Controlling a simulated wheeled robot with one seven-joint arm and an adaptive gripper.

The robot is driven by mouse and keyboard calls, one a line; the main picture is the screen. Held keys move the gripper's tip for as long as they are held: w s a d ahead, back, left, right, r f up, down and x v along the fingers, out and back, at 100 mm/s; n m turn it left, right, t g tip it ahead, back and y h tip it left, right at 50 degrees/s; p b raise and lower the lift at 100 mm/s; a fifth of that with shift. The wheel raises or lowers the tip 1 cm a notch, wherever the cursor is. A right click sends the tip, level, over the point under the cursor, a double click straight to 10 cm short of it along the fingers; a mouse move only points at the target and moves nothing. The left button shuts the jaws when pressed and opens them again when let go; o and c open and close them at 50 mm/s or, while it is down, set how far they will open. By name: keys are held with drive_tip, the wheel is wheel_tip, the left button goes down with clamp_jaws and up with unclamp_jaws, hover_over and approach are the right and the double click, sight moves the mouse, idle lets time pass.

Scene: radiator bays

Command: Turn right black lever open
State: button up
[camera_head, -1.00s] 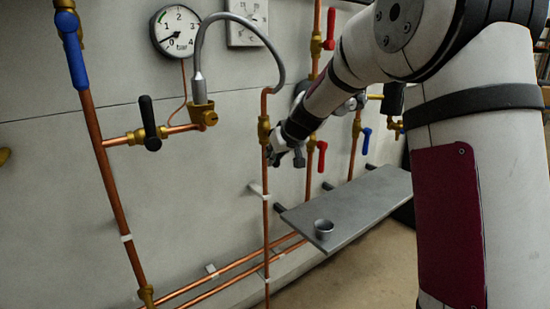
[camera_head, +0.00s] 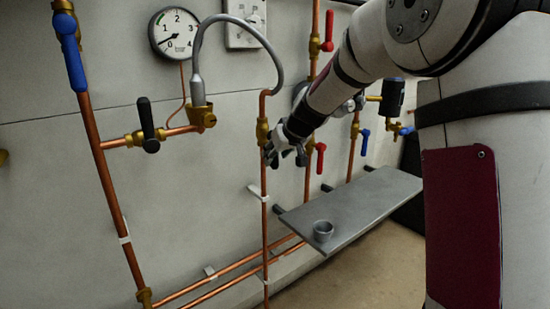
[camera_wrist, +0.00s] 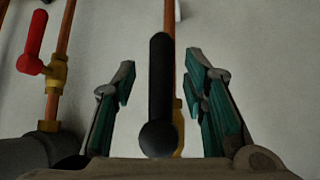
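A black lever (camera_wrist: 160,95) stands between my two fingers in the wrist view. It points along a copper pipe with a brass valve body behind it, and there is a gap on each side of it. My gripper (camera_wrist: 160,88) is open, its green-padded fingers apart around the lever. In the head view my gripper (camera_head: 285,157) is at the middle copper pipe, beside the brass fitting, and the lever there is hidden or too small to tell. Another black lever (camera_head: 147,125), upright on a brass valve, is farther left.
Red levers (camera_head: 320,160) and a blue lever (camera_head: 365,141) sit on pipes right of my gripper. A grey shelf (camera_head: 365,205) with a small cup (camera_head: 323,231) is below. A grey hose (camera_head: 243,20) arches above, near a pressure gauge (camera_head: 174,33).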

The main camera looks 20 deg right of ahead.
drive_tip(key=v, duration=0.9)
drive_tip(key=shift+s+r, duration=0.3)
drive_tip(key=s+a+f+g, duration=0.15)
drive_tip(key=s+a, duration=0.25)
drive_tip(key=s, duration=0.6)
drive_tip(key=s+a+g, duration=0.2)
drive_tip(key=s+a, duration=0.2)
drive_tip(key=s, duration=0.6)
drive_tip(key=s+d+f+m+g+h, duration=0.1)
drive_tip(key=s+f+g, duration=0.2)
drive_tip(key=s, duration=1)
drive_tip(key=s+f+g, duration=0.2)
drive_tip(key=s+f, duration=0.1)
drive_tip(key=s, duration=1.1)
wheel_tip(320, 180, up, 27)
drive_tip(key=t+p, duration=0.3)
drive_tip(key=p, duration=2.3)
drive_tip(key=shift+w+d+t, duration=0.35)
